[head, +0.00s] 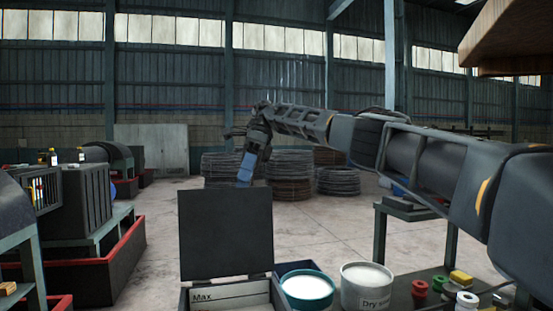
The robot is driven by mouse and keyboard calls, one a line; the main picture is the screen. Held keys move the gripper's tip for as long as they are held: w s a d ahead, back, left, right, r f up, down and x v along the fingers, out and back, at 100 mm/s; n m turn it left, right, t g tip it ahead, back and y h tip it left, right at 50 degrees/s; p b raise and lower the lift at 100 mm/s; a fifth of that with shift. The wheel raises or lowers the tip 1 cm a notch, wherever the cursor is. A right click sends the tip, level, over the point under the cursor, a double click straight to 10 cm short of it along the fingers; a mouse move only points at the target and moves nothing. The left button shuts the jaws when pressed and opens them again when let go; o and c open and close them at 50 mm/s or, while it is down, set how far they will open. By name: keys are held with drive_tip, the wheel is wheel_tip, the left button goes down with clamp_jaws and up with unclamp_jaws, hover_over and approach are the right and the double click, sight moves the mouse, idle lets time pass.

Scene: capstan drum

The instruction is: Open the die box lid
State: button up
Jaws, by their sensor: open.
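The die box (262,291) is at the bottom centre of the head view, cut off by the lower edge. Its dark lid (226,235) stands about upright at the back of the box, so the box is open. A pale panel with the word "Max" shows inside. My gripper (245,178) is above and behind the lid's top edge, right of its middle, with blue fingers pointing down. The gripper is open. Its fingertips are near the lid's top edge and partly hidden, and I cannot tell whether they touch the lid.
A teal-rimmed tub (307,287) and a white "Dry" tub (366,286) stand right of the box. Red, green and white spools (420,289) and yellow blocks (461,278) lie farther right. Wire coils (289,176) are on the floor behind. Dark machinery (88,200) is at left.

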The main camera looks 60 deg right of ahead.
drive_tip(key=s+d+r, duration=0.4)
drive_tip(key=s+r, duration=0.1)
drive_tip(key=s, duration=0.2)
drive_tip(key=shift+d+r, duration=0.15)
drive_tip(key=shift+d, duration=0.25)
idle(0.4)
